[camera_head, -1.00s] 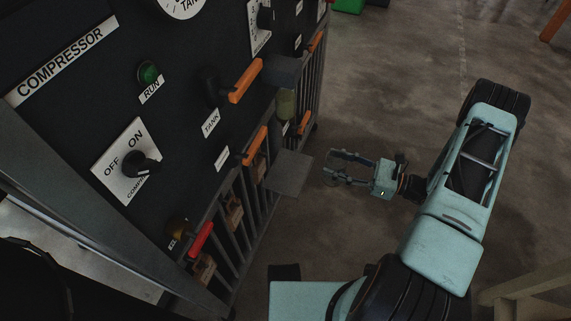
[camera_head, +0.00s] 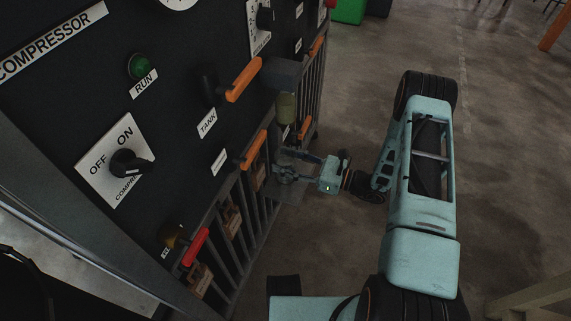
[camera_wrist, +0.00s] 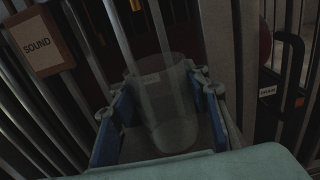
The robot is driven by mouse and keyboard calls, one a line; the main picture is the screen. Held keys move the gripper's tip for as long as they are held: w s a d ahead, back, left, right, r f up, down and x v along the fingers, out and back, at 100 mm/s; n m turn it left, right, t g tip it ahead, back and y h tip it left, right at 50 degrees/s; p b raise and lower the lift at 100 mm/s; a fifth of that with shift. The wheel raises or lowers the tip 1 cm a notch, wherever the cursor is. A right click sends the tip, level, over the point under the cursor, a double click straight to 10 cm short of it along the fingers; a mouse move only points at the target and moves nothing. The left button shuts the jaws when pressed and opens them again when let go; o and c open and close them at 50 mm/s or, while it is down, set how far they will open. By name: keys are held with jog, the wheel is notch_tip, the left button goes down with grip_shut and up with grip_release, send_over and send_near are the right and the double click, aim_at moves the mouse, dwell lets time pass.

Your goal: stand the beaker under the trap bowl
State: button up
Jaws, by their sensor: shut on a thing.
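The beaker (camera_wrist: 172,128) is a clear, see-through cup with a small pale label, upright between the two blue-padded fingers of my gripper (camera_wrist: 158,104) in the wrist view. My gripper is shut on it. In the head view my gripper (camera_head: 285,167) reaches left over a small grey shelf (camera_head: 286,194), and the beaker there is too faint to make out clearly. The trap bowl (camera_head: 286,107) is a yellowish-green cylinder below a dark grey housing, above and beyond my gripper. I cannot tell whether the beaker touches the shelf.
The black compressor panel (camera_head: 170,215) fills the left, with orange-handled levers (camera_head: 254,150) and a red handle (camera_head: 196,247) sticking out. Upright bars stand below it, with a SOUND tag (camera_wrist: 39,44) close by in the wrist view. Open floor (camera_head: 500,140) lies to the right.

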jog(key=shift+f, duration=0.4)
jog(key=shift+f, duration=0.15)
jog(key=o, duration=1.2)
jog(key=shift+o, duration=0.2)
jog(key=shift+r, duration=0.3)
jog(key=p+v, duration=0.1)
jog(key=v, duration=1.1)
jog(key=shift+p, duration=0.35)
